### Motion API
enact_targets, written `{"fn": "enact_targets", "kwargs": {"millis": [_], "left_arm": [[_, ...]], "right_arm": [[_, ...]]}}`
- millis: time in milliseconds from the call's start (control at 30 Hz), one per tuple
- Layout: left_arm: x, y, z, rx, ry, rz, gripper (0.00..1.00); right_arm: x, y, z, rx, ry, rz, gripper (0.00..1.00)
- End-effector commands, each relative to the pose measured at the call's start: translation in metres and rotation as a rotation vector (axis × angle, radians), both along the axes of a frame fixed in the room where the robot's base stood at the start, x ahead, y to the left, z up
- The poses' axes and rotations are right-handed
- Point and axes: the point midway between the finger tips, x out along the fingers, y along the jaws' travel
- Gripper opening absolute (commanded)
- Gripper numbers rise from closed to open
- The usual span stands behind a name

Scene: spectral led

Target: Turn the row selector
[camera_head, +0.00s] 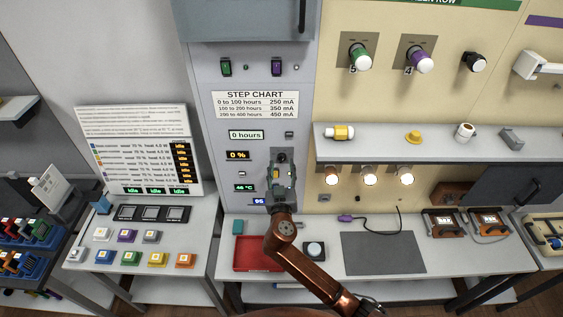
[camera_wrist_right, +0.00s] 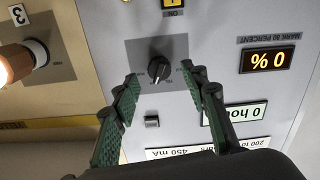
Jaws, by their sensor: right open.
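The row selector is a small black rotary knob (camera_wrist_right: 158,69) on a grey square plate, seen almost head-on in the right wrist view. My right gripper (camera_wrist_right: 159,76) is open there, with one green-padded finger on each side of the knob and a gap on both sides. Whether the fingertips reach the knob's depth is hard to tell. In the head view, my right gripper (camera_head: 281,174) is up at the grey instrument panel and covers most of the knob's area. My left gripper is not in view.
A 0 % display (camera_wrist_right: 268,60), a 0 hours display (camera_head: 246,135) and a small square button (camera_wrist_right: 152,121) sit close to the knob. A lamp (camera_wrist_right: 16,65) stands out from the neighbouring panel. Below is a bench with a red tray (camera_head: 238,266) and a dark mat (camera_head: 383,266).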

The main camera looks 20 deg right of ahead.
Motion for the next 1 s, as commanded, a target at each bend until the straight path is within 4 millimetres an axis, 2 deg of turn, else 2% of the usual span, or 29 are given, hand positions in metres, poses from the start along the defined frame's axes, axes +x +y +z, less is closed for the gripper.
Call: {"fn": "enact_targets", "kwargs": {"millis": [200,500,1000], "left_arm": [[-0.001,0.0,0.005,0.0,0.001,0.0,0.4],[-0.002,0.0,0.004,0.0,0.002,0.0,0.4],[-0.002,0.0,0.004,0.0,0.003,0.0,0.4]], "right_arm": [[0.019,-0.006,0.0,-0.003,0.002,0.0,0.41],[0.021,-0.007,-0.001,-0.001,0.001,0.0,0.41],[0.02,-0.006,-0.001,0.0,0.002,0.0,0.06]]}}
